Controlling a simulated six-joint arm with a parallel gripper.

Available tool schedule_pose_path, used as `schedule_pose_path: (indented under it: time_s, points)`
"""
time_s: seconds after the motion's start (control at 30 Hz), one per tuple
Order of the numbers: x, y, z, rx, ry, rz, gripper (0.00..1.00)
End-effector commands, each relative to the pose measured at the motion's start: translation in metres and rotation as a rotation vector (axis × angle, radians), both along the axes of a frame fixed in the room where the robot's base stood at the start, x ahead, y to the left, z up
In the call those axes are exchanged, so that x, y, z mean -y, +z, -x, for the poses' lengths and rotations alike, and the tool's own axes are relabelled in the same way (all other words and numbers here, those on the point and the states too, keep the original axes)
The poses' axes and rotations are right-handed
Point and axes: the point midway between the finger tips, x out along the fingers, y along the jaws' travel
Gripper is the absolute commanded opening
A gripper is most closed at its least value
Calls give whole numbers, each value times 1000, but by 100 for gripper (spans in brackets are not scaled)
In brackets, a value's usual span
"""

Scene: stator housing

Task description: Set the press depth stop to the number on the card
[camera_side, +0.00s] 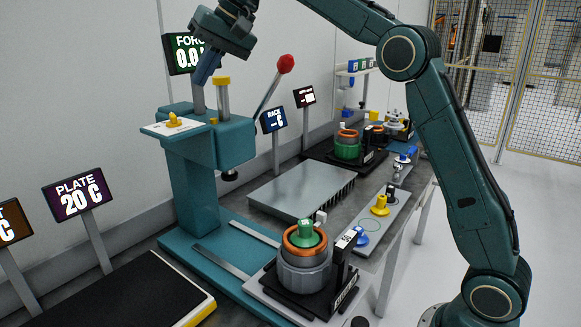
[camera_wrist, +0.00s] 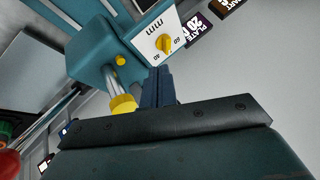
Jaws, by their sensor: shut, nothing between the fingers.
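The teal press (camera_side: 205,140) stands at the left in the side view. Its white dial plate (camera_side: 165,130), marked mm, carries a yellow depth stop knob (camera_side: 173,121). In the wrist view, the knob (camera_wrist: 165,43) lies just beyond my fingertips, and small numbers show on the dial plate (camera_wrist: 158,24); the exact setting is hard to read. My gripper (camera_side: 197,83) is shut and empty, above the press top beside the yellow-capped post (camera_side: 223,82). Its dark blue fingers (camera_wrist: 160,72) are together in the wrist view. A small white card (camera_side: 346,239) is on a black stand; its number is unclear.
A red-knobbed lever (camera_side: 285,64) rises at the press's right. A stator housing (camera_side: 303,274) with a copper ring and green top sits on a fixture in front. Signs include PLATE 20 C (camera_side: 77,194) and RACK (camera_side: 272,119). A grey tray (camera_side: 300,190) lies behind.

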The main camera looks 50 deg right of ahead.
Motion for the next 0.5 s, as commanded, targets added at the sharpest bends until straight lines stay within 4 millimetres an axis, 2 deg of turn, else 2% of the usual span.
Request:
schedule_pose_path:
  time_s: [0.07, 0.2, 0.23, 0.37, 0.5]
  points:
    - [0, 0, 0, 0, 0, 1, 0]
    - [-2, 0, 0, -1, -1, -6, 28]
    - [-3, -1, -1, -1, -2, -9, 32]
    - [-16, -3, -4, -6, -6, -42, 32]
    - [-43, -7, -12, -11, -21, -110, 32]
